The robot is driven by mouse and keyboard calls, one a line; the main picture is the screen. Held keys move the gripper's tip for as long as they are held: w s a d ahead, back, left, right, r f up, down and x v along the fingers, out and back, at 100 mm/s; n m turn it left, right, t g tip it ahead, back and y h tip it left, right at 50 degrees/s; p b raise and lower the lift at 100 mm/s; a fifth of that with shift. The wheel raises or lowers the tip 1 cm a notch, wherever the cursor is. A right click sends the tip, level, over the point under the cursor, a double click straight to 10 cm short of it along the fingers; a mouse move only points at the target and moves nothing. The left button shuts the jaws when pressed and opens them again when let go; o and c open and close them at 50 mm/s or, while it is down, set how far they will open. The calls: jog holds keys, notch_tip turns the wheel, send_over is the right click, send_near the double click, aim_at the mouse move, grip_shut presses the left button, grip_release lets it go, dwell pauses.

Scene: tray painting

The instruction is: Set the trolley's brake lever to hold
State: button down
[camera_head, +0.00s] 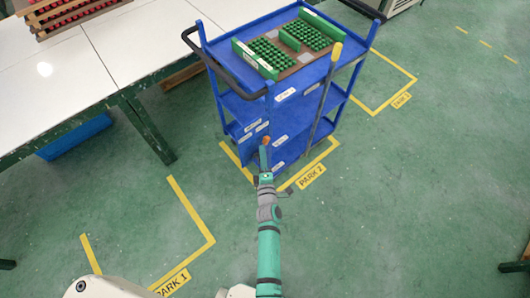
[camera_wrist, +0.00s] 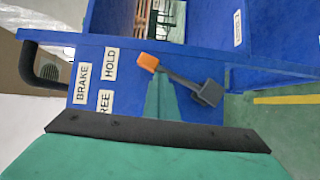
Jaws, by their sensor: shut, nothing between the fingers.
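The blue trolley (camera_head: 228,104) stands at the PARK 2 marking in the head view. In the wrist view its blue panel (camera_wrist: 135,100) carries BRAKE (camera_wrist: 82,84), HOLD (camera_wrist: 109,63) and a partly hidden FREE label (camera_wrist: 104,101). The brake lever (camera_wrist: 182,79) is a dark bar with an orange end (camera_wrist: 148,60) and a dark block at its pivot. It slants up-left, its end pointing toward the upper part of the HOLD label. My gripper (camera_head: 263,160) is shut and empty. Its teal fingertips (camera_wrist: 163,90) are just below the orange end; whether they touch it is unclear.
The trolley's top holds a tray with green pieces (camera_head: 290,45). A pole with a yellow top (camera_head: 324,95) leans at its right side. A white table (camera_head: 75,70) stands left. The floor around PARK 1 (camera_head: 170,283) is clear.

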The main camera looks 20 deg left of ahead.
jog(key=s+d+r, duration=0.2)
jog(key=s, duration=0.3)
jog(key=s+d+r, duration=0.1)
jog(key=s+r, duration=0.1)
jog(key=s, duration=0.3)
jog(key=shift+s+d+r, duration=0.15)
jog(key=shift+s+d, duration=0.2)
jog(key=shift+d, duration=0.05)
jog(key=shift+s+d, duration=0.1)
jog(key=s+d+r+m+h, duration=0.2)
jog(key=s+d+m, duration=0.3)
jog(key=s, duration=0.3)
jog(key=s+d+r+m+h, duration=0.1)
jog(key=s+d+r+m, duration=0.1)
jog(key=s+d+m, duration=0.45)
jog(key=s+d+r+m+h, duration=0.1)
jog(key=s+r+m+h, duration=0.2)
jog(key=s+r+m, duration=0.7)
jog(key=s+m, duration=0.1)
jog(key=s, duration=0.2)
jog(key=shift+d+g+h, duration=0.2)
jog(key=shift+g+h, duration=0.2)
jog(key=shift+w, duration=0.2)
